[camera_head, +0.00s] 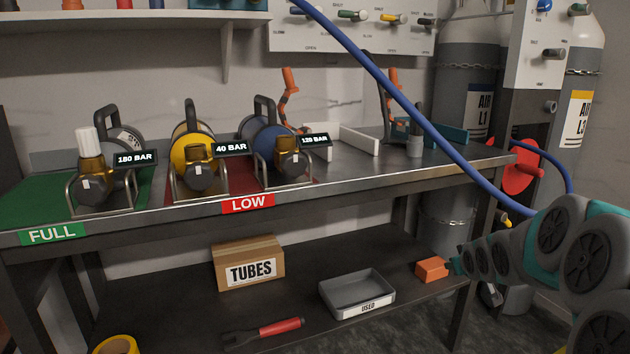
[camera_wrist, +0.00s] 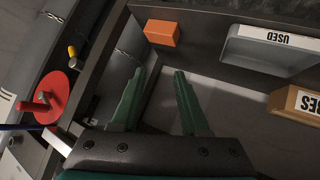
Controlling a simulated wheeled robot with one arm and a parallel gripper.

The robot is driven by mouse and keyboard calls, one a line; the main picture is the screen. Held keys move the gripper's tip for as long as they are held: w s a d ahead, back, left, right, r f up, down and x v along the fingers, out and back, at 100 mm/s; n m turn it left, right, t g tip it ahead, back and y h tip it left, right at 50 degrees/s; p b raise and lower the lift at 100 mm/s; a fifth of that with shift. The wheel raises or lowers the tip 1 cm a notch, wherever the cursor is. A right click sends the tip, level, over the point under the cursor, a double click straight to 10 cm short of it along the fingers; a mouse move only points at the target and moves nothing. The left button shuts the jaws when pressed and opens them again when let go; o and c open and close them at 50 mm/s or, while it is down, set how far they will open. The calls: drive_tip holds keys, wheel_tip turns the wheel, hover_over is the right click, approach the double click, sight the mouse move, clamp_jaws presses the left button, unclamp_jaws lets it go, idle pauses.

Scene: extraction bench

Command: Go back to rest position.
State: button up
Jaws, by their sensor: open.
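My gripper shows in the wrist view (camera_wrist: 158,100), with its two green fingers apart and nothing between them. In the head view my arm comes in from the right edge, and its end lies near the right end of the bench's lower shelf (camera_head: 310,262). The end sits beside an orange block (camera_head: 432,269) in that picture. The block also shows in the wrist view (camera_wrist: 161,32), beyond the fingertips and apart from them. Whether the gripper touches the bench frame cannot be told.
The bench top holds grey, yellow and blue cylinders (camera_head: 191,148) on FULL and LOW mats. A grey USED tray (camera_head: 357,292), a TUBES box (camera_head: 249,262) and a red-handled tool (camera_head: 281,328) lie below. A blue hose (camera_head: 400,95) crosses near my arm. A red wheel (camera_wrist: 44,97) is left of the fingers.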

drive_tip(key=s+a+g+p, duration=0.1)
drive_tip(key=s+a+g, duration=0.3)
drive_tip(key=s, duration=1.1)
drive_tip(key=s+a+m+g+y+p, duration=0.1)
drive_tip(key=s+a+g, duration=0.3)
drive_tip(key=s+a, duration=0.5)
drive_tip(key=s+a+m+g+y+p, duration=0.1)
drive_tip(key=s+a+g+p, duration=0.2)
drive_tip(key=s, duration=1.9)
drive_tip(key=a+g, duration=0.1)
drive_tip(key=a, duration=0.3)
drive_tip(key=shift+s+r, duration=0.25)
